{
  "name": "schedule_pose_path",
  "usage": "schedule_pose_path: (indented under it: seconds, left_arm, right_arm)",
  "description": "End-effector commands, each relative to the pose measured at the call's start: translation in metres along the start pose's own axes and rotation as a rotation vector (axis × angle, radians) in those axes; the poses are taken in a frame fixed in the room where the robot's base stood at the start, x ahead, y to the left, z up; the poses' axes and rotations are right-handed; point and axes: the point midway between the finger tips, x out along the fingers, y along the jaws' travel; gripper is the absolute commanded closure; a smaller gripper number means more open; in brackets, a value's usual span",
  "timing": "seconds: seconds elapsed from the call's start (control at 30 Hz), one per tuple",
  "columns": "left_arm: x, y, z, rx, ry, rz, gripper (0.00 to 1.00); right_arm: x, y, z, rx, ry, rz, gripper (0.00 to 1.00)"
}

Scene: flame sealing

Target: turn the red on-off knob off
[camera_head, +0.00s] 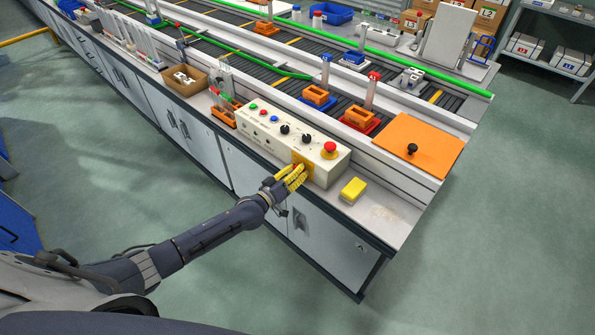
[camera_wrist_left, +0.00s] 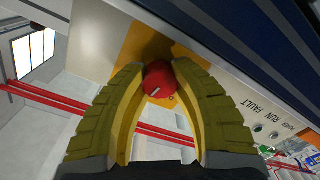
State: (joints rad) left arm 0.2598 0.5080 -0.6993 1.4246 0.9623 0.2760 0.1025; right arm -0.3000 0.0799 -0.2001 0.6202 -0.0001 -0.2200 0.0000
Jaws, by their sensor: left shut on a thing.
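The red on-off knob (camera_wrist_left: 159,80) sits on a yellow plate (camera_wrist_left: 146,42) on the front face of the control box (camera_head: 270,123). A small white mark shows on the knob. My left gripper (camera_head: 298,171), with yellow ribbed fingers, is at this front face. In the left wrist view its fingers (camera_wrist_left: 158,88) are on both sides of the knob and shut on it. In the head view the fingers hide the knob, and an edge of the yellow plate shows beside them. My right gripper is in neither view.
A red mushroom button (camera_head: 329,148) and black dials (camera_head: 306,139) are on top of the box. A yellow block (camera_head: 353,189) lies on the bench to its right. An orange board (camera_head: 410,145) with a black handle is behind. The floor in front is clear.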

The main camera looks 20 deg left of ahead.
Motion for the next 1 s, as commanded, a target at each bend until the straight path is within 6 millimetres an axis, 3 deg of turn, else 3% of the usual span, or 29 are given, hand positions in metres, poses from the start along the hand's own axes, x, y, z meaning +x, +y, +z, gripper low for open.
schedule_pose_path:
  seconds: [0.03, 0.07, 0.3, 0.77, 1.0]
  left_arm:
    - [-0.0003, 0.0001, 0.0011, 0.000, -0.002, 0.000, 1.00]
    - [-0.0003, 0.0001, 0.0011, 0.000, -0.002, 0.000, 0.71]
    - [-0.0002, 0.0000, 0.0006, 0.001, -0.001, 0.000, 0.43]
    - [-0.0007, -0.0015, 0.0007, 0.018, -0.001, -0.003, 0.42]
    - [-0.0006, -0.0014, 0.0008, 0.156, 0.002, -0.002, 0.42]
  right_arm:
    - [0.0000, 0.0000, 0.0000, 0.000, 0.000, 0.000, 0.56]
    - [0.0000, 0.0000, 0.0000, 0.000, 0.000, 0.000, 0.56]
    - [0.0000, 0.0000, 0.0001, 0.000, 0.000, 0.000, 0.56]
    - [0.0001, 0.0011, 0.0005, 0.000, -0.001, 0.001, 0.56]
    - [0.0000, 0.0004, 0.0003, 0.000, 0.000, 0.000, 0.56]
